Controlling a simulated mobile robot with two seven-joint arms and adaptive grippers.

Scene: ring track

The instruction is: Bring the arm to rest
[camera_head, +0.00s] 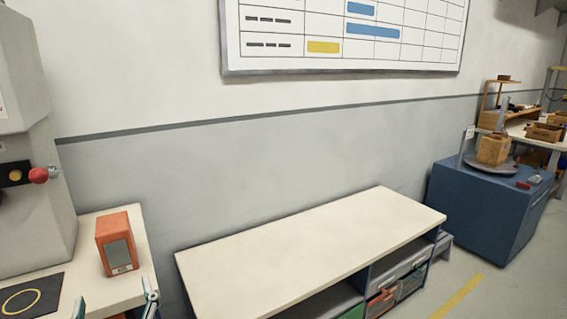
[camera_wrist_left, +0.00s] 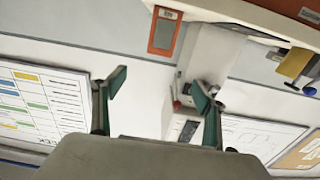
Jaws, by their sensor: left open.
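My left gripper (camera_head: 115,307) shows at the bottom left edge of the head view, with only its fingertips in the picture. In the left wrist view its two green-faced fingers (camera_wrist_left: 158,92) stand wide apart with nothing between them. The gripper is open and empty. The rest of the left arm is out of the head view. My right gripper is in neither view.
An orange device (camera_head: 118,243) stands on the left table (camera_head: 142,270), beside a black mat with a ring (camera_head: 30,297) and a grey machine (camera_head: 30,150). A bare-topped bench (camera_head: 310,250) fills the middle. A blue cabinet (camera_head: 485,205) stands right.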

